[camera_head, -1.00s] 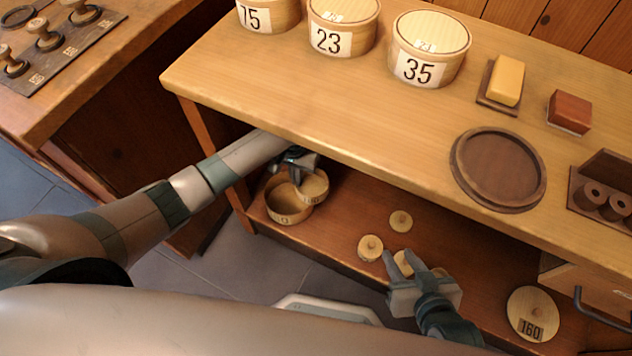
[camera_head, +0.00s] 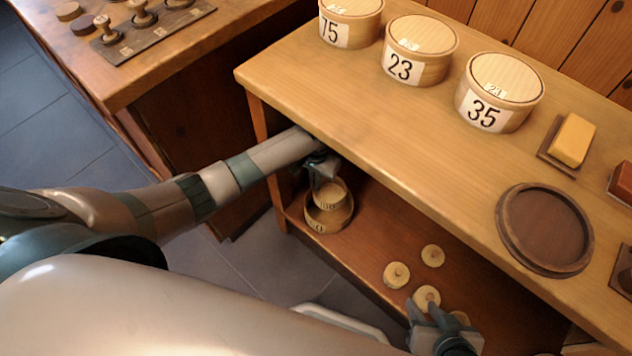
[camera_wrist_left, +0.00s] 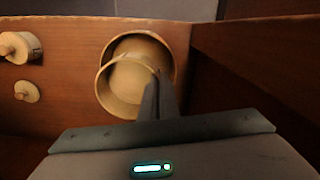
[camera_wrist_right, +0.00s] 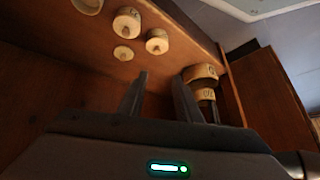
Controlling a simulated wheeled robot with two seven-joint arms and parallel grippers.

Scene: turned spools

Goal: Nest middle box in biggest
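The biggest box (camera_head: 328,219) is a round, open wooden box on the lower shelf; it also shows in the left wrist view (camera_wrist_left: 166,52). The middle box (camera_head: 331,194), smaller, round and open, overlaps it in the picture and appears above its opening, slightly off-centre; it also shows in the left wrist view (camera_wrist_left: 107,92). I cannot tell if they touch. My left gripper (camera_head: 326,178) is shut on the middle box's wall, its fingers (camera_wrist_left: 156,92) at the rim. My right gripper (camera_wrist_right: 160,85) is open and empty, above the shelf near some spools; it also shows in the head view (camera_head: 428,316).
Several turned wooden spools (camera_head: 396,274) lie on the lower shelf (camera_head: 365,240). The tabletop (camera_head: 420,130) overhangs the shelf and my left forearm passes under its edge. Lidded boxes (camera_head: 418,60), a round dark tray (camera_head: 545,230) and a yellow block (camera_head: 572,140) stand on top.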

